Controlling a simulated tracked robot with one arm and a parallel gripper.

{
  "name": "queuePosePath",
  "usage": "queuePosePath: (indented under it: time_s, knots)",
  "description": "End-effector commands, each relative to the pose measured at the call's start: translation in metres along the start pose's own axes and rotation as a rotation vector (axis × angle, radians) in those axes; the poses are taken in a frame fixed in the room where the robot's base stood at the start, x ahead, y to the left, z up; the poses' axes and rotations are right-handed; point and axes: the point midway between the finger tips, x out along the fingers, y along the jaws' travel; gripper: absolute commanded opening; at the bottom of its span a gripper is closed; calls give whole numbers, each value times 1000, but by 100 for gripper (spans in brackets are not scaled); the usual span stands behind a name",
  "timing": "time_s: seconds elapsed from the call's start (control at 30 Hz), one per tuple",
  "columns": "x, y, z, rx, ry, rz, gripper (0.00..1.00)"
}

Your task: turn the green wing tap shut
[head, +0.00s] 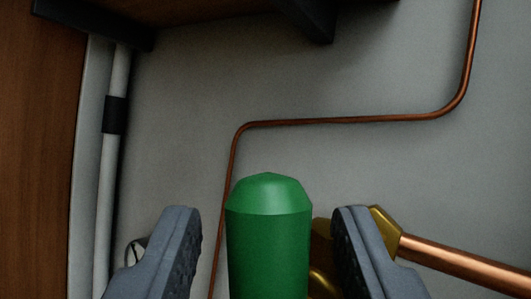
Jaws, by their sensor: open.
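The green wing tap (268,245) stands at the bottom centre of the head view, its bevelled end pointing up. My gripper (267,225) is open, with one grey finger on each side of the green tap. A clear gap shows between the left finger and the tap, and a smaller gap on the right. I cannot tell whether the fingers are level with the tap in depth. A brass fitting (383,230) shows behind and beside the right finger, which hides part of it. The tap's lower part is cut off by the frame.
A copper pipe (460,262) runs right from the brass fitting. A thin bent copper pipe (340,121) crosses the grey wall behind. A white pipe (110,180) with a black band stands at left beside a wooden panel (35,150). Dark brackets (305,18) hang above.

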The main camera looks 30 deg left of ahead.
Motion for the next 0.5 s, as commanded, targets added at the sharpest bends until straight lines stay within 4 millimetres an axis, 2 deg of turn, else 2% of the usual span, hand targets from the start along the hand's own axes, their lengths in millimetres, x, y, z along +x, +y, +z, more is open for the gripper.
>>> queuePosePath:
  time_s: [0.03,0.2,0.5]
  knots:
    - [8,0,-1,-1,1,-2,42]
    - [20,1,1,0,-1,1,42]
    - [23,1,1,1,-2,2,42]
